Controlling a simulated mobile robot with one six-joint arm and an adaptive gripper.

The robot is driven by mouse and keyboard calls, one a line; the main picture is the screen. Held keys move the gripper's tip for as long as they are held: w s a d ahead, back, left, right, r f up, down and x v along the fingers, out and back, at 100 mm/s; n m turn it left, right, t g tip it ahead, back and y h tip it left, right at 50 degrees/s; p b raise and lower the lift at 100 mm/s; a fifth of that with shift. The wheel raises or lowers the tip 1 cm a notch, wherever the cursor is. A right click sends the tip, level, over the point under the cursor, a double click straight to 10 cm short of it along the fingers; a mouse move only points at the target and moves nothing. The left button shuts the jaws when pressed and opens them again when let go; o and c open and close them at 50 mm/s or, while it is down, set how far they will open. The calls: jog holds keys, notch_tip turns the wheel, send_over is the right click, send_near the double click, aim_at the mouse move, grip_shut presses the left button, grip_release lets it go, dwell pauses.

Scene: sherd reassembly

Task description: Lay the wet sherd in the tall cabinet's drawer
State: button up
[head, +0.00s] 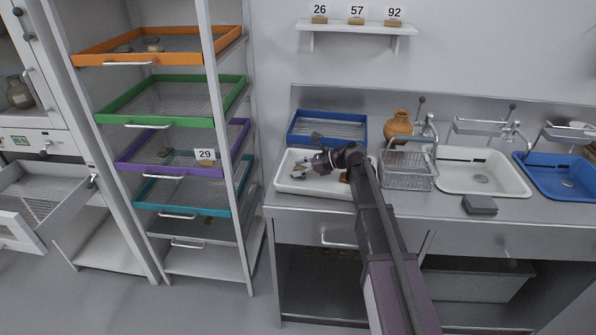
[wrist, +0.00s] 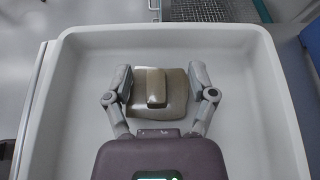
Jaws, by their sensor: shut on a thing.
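The sherd (wrist: 175,92), a glossy olive-brown piece with a raised block on top, is between the two fingers of my gripper (wrist: 162,88) in the wrist view. The gripper is shut on it, one finger at each side. Both are over the white tray (wrist: 262,120). In the head view my gripper (head: 306,169) is over the left part of the same white tray (head: 285,187), and the sherd is hard to make out. The tall white cabinet (head: 22,142) stands at the far left. Its mesh-bottomed drawer (head: 50,190) is pulled out and looks empty.
A rack with coloured drawers, including a green one (head: 170,103), stands between cabinet and counter. A tag marked 29 (head: 205,156) shows there. A blue tray (head: 328,130), a jug (head: 398,127), a wire basket (head: 408,170) and a sink (head: 480,172) are on the counter.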

aim_at(300, 167)
jog(key=shift+f, duration=0.15)
jog(key=o, duration=1)
jog(key=shift+o, duration=0.2)
jog(key=p+v, duration=0.2)
jog(key=v, duration=0.4)
jog(key=shift+r, duration=0.25)
jog(key=shift+s+d+r+p, duration=0.15)
jog(key=shift+d+p, duration=0.2)
jog(key=shift+d, duration=0.3)
